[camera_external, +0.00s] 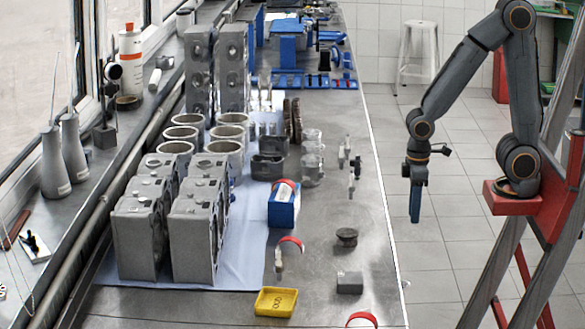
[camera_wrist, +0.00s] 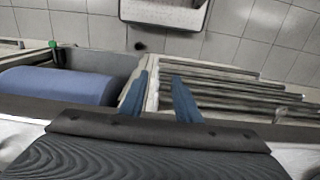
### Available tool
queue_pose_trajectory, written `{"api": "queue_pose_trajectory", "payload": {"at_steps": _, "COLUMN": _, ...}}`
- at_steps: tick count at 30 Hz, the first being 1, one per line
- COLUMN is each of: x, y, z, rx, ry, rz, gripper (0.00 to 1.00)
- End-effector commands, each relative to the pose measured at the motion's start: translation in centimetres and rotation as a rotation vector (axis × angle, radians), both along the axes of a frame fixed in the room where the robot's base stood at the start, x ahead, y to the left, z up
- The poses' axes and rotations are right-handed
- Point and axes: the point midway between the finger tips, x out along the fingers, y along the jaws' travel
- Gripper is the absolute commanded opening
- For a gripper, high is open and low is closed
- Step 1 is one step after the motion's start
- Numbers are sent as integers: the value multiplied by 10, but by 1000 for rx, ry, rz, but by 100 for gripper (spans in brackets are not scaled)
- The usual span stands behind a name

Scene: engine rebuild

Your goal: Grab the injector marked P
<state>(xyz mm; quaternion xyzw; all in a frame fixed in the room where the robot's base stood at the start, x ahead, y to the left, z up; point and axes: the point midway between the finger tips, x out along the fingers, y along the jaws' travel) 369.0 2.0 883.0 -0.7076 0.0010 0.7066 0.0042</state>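Several small slender metal parts that look like injectors stand on the steel bench in the external view. Two stand right of the middle, one farther back (camera_external: 343,155) and one nearer (camera_external: 352,182). Another slim part (camera_external: 278,262) stands near the front, beside a red-and-white curved piece. No letter P can be read on any of them. My gripper (camera_external: 415,218) hangs pointing down over the floor, right of the bench and apart from the parts. In the wrist view its two blue fingers (camera_wrist: 162,78) are spread with nothing between them. No injector shows there.
The bench (camera_external: 325,225) holds grey engine blocks (camera_external: 195,235), cylinder liners (camera_external: 232,120), a blue box (camera_external: 284,207), a yellow tray (camera_external: 276,302), a dark round part (camera_external: 347,236) and a grey block (camera_external: 349,283). The bench's right strip is partly clear. A white stool (camera_external: 417,45) stands behind.

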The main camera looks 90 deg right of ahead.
Motion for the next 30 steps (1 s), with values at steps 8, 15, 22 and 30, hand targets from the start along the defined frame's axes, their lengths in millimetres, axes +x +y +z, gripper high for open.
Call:
{"api": "queue_pose_trajectory", "payload": {"at_steps": 8, "x": 0, "y": 0, "z": 0, "rx": 0, "ry": 0, "rz": 0, "gripper": 50}}
{"api": "queue_pose_trajectory", "payload": {"at_steps": 15, "x": 0, "y": 0, "z": 0, "rx": 0, "ry": 0, "rz": 0, "gripper": 50}}
{"api": "queue_pose_trajectory", "payload": {"at_steps": 22, "x": 18, "y": 45, "z": 1, "rx": 92, "ry": 45, "rz": -27, "gripper": 50}}
{"api": "queue_pose_trajectory", "payload": {"at_steps": 30, "x": 44, "y": 156, "z": 22, "rx": 334, "ry": 156, "rz": -54, "gripper": 50}}
